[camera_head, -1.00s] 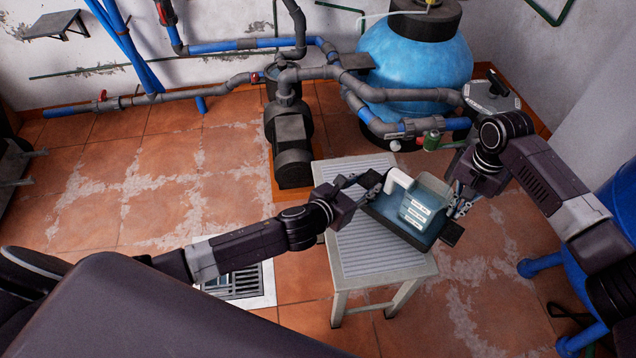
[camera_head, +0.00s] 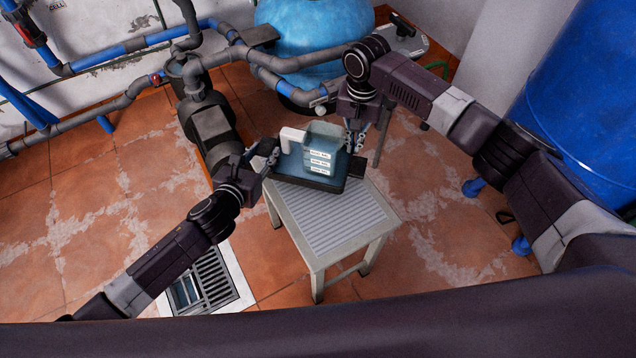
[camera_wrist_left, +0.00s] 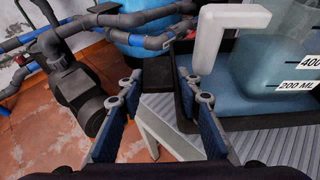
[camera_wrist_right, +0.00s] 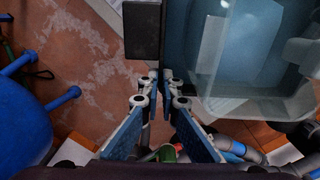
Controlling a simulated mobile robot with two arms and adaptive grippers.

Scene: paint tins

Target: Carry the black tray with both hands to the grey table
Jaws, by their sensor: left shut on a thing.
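The black tray (camera_head: 310,183) is over the far end of the light grey slatted table (camera_head: 335,222); I cannot tell if it touches the top. In it stands a clear jug (camera_head: 325,143) with white volume labels and a white angled handle (camera_head: 293,134). My left gripper (camera_head: 268,153) is shut on the tray at its left end; its fingers show in the left wrist view (camera_wrist_left: 158,88). My right gripper (camera_head: 355,140) is at the tray's right end; in the right wrist view its fingertips (camera_wrist_right: 161,80) are nearly together at the tray's edge, beside a black handle (camera_wrist_right: 142,32).
A grey pump (camera_head: 210,130) and pipes stand left of and behind the table. A blue round tank (camera_head: 310,35) is behind. A large blue barrel (camera_head: 580,100) is at the right. The near part of the tabletop is clear. A floor drain (camera_head: 205,283) lies at front left.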

